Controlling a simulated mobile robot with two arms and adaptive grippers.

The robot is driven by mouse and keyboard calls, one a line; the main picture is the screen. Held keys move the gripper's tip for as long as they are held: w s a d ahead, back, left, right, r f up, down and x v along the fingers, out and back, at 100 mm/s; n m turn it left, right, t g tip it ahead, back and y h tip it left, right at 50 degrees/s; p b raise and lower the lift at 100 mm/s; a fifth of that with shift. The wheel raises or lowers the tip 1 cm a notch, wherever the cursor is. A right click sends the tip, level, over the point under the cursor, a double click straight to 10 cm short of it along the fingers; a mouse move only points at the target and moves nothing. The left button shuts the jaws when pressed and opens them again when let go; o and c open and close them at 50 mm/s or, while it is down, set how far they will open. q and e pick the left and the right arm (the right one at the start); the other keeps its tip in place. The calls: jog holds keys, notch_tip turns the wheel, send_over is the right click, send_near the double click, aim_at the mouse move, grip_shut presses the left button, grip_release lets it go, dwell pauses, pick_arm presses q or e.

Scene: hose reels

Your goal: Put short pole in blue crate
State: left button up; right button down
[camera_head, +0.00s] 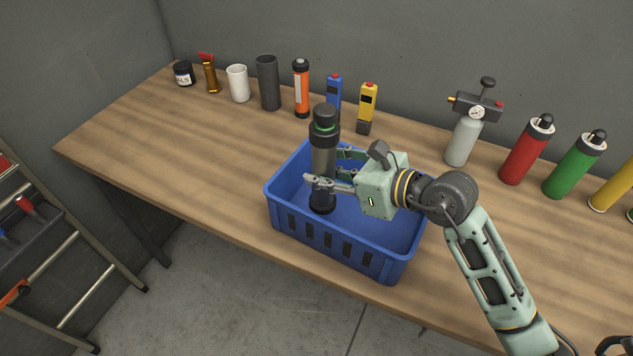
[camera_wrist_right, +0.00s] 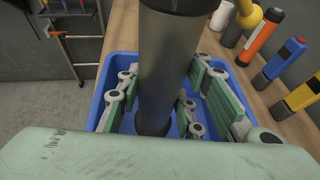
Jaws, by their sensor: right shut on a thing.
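The short pole (camera_head: 324,158) is a dark grey cylinder with black ends and a green ring near its top. It stands upright inside the blue crate (camera_head: 336,246), toward the crate's left side. My right gripper (camera_head: 327,170) is shut around the pole's middle, coming from the right. In the right wrist view the pole (camera_wrist_right: 168,70) is between the fingers, with its lower end over the blue crate floor. I cannot tell whether it touches the floor.
The crate sits on a wooden table (camera_head: 190,160) near its front edge. Along the back stand several bottles and tools, including an orange cylinder (camera_head: 301,90) and a yellow device (camera_head: 367,105). A gauge bottle (camera_head: 465,138) and a red cylinder (camera_head: 525,152) stand right. A ladder (camera_head: 75,265) is at left.

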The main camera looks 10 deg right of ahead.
aim_at(315, 188)
jog(key=shift+w+a+f, duration=0.3)
jog(key=shift+a+f, duration=0.1)
jog(key=shift+a, duration=0.1)
jog(key=shift+w+a+f, duration=0.25)
jog(key=shift+a+f, duration=0.1)
jog(key=shift+a, duration=0.15)
notch_tip(315, 188, down, 3)
jog(key=shift+f+p, duration=0.2)
jog(key=shift+p, duration=0.15)
jog(key=shift+f, duration=0.2)
jog(key=shift+f, duration=0.2)
jog(key=c, duration=1.2)
grip_release()
